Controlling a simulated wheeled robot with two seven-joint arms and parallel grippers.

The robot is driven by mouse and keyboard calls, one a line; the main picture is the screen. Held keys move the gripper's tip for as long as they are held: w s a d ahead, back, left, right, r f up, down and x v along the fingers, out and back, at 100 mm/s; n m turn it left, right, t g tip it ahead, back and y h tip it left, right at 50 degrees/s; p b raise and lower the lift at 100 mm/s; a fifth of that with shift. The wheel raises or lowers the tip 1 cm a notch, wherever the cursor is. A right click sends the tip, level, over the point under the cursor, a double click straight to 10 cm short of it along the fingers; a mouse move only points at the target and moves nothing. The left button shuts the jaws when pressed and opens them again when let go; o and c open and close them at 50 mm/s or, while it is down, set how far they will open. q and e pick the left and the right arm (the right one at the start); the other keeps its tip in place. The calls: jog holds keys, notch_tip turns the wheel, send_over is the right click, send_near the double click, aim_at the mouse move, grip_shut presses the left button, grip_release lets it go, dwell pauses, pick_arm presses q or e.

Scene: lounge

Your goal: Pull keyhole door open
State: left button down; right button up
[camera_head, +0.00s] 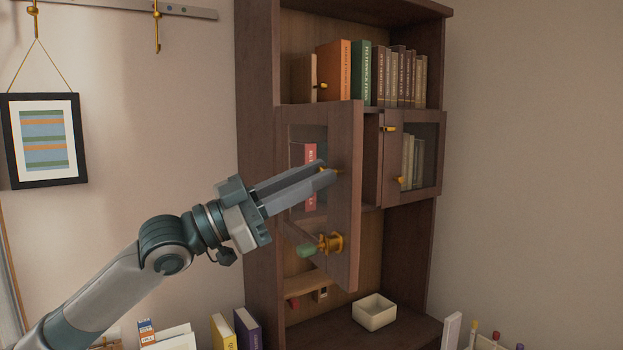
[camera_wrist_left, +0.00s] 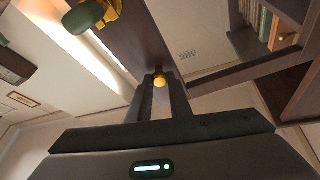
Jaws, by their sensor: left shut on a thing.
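The keyhole door (camera_head: 344,215) is a dark wooden, glass-paned door on the left of the cabinet, standing ajar with its right edge swung out. A brass lock (camera_head: 331,243) with a green-handled key (camera_head: 306,251) sits low on it; the green handle (camera_wrist_left: 84,18) also shows at the upper left of the left wrist view. My left gripper (camera_head: 328,174) is shut on the door's small brass knob (camera_wrist_left: 160,81), which shows between the fingertips in the left wrist view. In the head view the fingers largely cover this knob. My right gripper is not in view.
A second glass door (camera_head: 432,187) on the right looks closed or nearly so. Books (camera_head: 345,72) stand on the shelf above. A white open box (camera_head: 374,312) sits on the lower shelf. A framed picture (camera_head: 44,139) hangs on the left wall.

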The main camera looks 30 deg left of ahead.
pick_arm(q)
jog(key=c, duration=1.7)
grip_release()
jog(key=shift+o, duration=0.4)
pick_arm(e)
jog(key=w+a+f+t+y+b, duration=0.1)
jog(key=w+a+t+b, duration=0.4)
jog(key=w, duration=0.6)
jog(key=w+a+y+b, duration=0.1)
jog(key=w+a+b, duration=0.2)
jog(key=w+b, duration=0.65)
pick_arm(q)
jog(key=b+v, duration=0.1)
jog(key=v, duration=1.6)
jog(key=shift+f+b, duration=0.2)
jog(key=shift+b, duration=0.1)
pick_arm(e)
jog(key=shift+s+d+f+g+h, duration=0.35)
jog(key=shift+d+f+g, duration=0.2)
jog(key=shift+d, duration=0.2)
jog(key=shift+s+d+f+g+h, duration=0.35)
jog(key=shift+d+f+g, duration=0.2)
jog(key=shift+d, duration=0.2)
